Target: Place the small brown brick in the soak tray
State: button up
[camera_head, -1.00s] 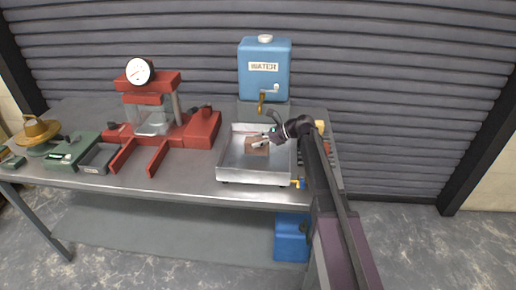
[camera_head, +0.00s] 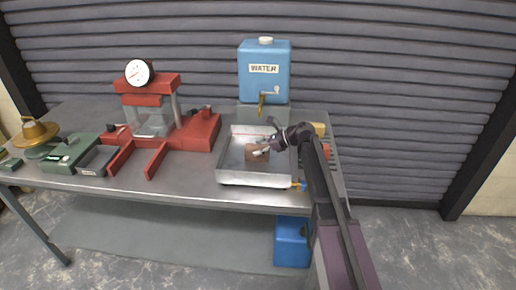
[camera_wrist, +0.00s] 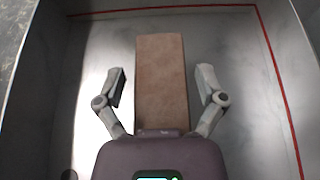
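The soak tray (camera_head: 256,180) is a shallow metal tray at the right end of the bench, in front of the water tank. The small brown brick (camera_head: 252,156) is inside it, seemingly lying on the floor, partly hidden by my gripper (camera_head: 264,151). In the wrist view the brick (camera_wrist: 161,80) lies lengthwise between the fingers of my gripper (camera_wrist: 161,87). A gap shows on each side, so the fingers are open and do not touch it. The tray floor (camera_wrist: 235,70) with a red line surrounds the brick.
A blue water tank (camera_head: 264,70) with a brass tap (camera_head: 262,104) stands behind the tray. A red press with a dial (camera_head: 138,72) and a green device (camera_head: 68,150) stand to the left. Reddish blocks (camera_head: 333,158) sit right of the tray, partly behind my arm.

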jog(key=shift+r, duration=0.15)
dwell(0.3)
jog(key=shift+d+r+p, duration=0.3)
jog(key=shift+d+p, duration=0.1)
jog(key=shift+p, duration=0.05)
jog(key=p+v, duration=0.4)
jog(key=v, duration=0.7)
jog(key=shift+p, duration=0.3)
jog(key=shift+f, duration=0.15)
dwell(0.8)
